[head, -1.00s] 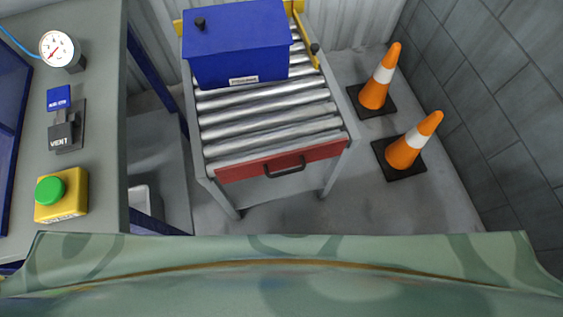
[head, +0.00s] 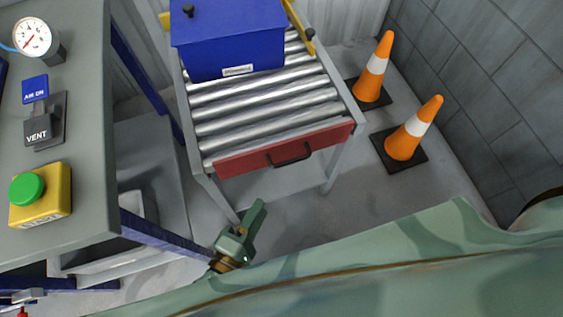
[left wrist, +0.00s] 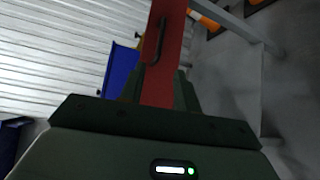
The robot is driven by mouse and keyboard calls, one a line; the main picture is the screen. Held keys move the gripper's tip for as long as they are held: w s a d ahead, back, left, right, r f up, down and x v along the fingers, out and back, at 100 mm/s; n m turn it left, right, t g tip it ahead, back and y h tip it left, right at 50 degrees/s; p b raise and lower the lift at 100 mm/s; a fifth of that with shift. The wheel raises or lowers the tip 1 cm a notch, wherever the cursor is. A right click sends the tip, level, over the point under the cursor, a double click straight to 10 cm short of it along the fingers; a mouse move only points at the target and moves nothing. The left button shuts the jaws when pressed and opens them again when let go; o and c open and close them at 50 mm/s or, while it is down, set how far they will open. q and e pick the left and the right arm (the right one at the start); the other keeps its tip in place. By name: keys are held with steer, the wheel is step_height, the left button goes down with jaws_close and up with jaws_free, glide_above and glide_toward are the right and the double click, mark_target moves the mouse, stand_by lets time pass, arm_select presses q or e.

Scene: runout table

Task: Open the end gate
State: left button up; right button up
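The end gate (head: 240,163) is a red panel across the near end of the roller table, with a dark handle (head: 289,155) on its front face. It stands upright and closes off the roller end. My left gripper (head: 255,214) is in front of and below the gate, apart from it. In the left wrist view the gate (left wrist: 164,75) and its handle (left wrist: 161,40) show beyond and between the two fingers of the gripper (left wrist: 161,80), which is open and empty. My right gripper is out of view.
A blue lidded box (head: 230,40) sits on the rollers (head: 262,108). Two orange cones (head: 373,72) stand at the right by the wall. A grey bench (head: 85,130) at the left carries a gauge, a vent switch and a green button. Floor is free before the gate.

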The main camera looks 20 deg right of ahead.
mark_target(287, 161)
arm_select(q)
steer(key=b+x, duration=0.2)
steer(key=x, duration=1.3)
steer(key=shift+a+b, duration=0.1)
steer(key=shift+b, duration=0.2)
steer(key=shift+w, duration=0.1)
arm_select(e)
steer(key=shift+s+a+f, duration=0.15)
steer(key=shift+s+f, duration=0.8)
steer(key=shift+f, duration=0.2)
arm_select(q)
jaws_close()
